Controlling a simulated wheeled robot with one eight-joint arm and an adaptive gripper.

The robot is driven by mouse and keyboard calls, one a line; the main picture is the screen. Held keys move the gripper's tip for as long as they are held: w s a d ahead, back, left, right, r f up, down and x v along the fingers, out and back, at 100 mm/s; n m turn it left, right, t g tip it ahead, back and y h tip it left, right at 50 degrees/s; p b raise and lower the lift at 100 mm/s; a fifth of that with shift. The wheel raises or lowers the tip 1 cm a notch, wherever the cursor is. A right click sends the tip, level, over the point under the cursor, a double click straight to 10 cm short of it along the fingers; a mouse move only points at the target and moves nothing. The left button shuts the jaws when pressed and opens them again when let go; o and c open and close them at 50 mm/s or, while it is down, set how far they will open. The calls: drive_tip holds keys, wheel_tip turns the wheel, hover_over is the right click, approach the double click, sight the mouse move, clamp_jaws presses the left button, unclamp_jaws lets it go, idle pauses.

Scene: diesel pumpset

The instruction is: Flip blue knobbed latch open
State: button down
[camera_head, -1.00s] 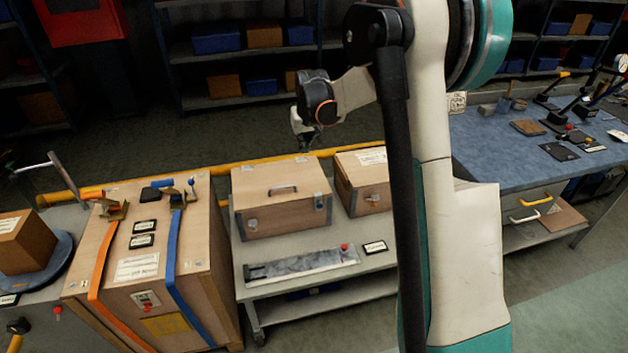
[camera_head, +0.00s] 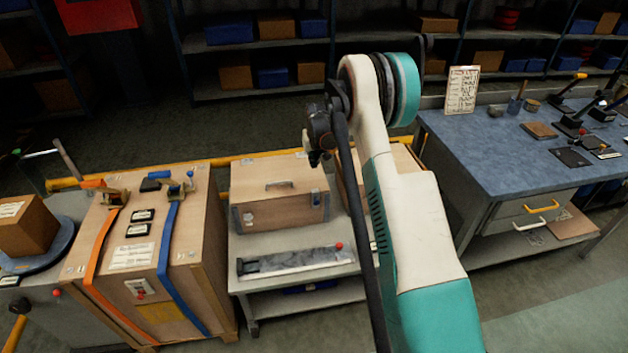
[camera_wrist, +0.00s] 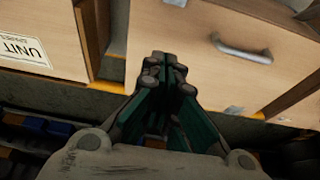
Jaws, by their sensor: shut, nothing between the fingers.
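My gripper (camera_head: 314,158) hangs above the back right of the wooden chest in the head view. In the wrist view my gripper (camera_wrist: 166,68) is shut and empty, with the chest's top and metal handle (camera_wrist: 240,48) beyond it. Small lever clamps stand on the blue workbench (camera_head: 480,135) at the right. One of them (camera_head: 600,102) seems to have a bluish tip, but it is too small to tell whether it is the blue knobbed latch or how its lever is set. My gripper is far to the left of these clamps.
The wooden chest (camera_head: 262,208) stands on a grey cart, with a second wooden box partly hidden behind my arm. A strapped crate (camera_head: 140,225) stands at the left. A yellow rail (camera_head: 220,162) runs behind. Open floor lies at the lower right.

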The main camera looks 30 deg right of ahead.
sight(314, 185)
drive_tip(key=shift+f, duration=0.15)
drive_tip(key=b+x, duration=0.3)
drive_tip(key=x, duration=0.7)
drive_tip(key=shift+w+f+b, duration=0.1)
drive_tip(key=shift+b, duration=0.2)
drive_tip(key=s, duration=0.1)
drive_tip(key=s+b, duration=0.1)
drive_tip(key=s, duration=0.1)
drive_tip(key=shift+a, duration=0.4)
drive_tip(key=shift+s+a+r, duration=0.15)
drive_tip(key=shift+s+r, duration=0.1)
drive_tip(key=shift+s, duration=0.2)
drive_tip(key=shift+s+a+r, duration=0.1)
drive_tip(key=shift+s+r, duration=0.05)
drive_tip(key=shift+s, duration=0.15)
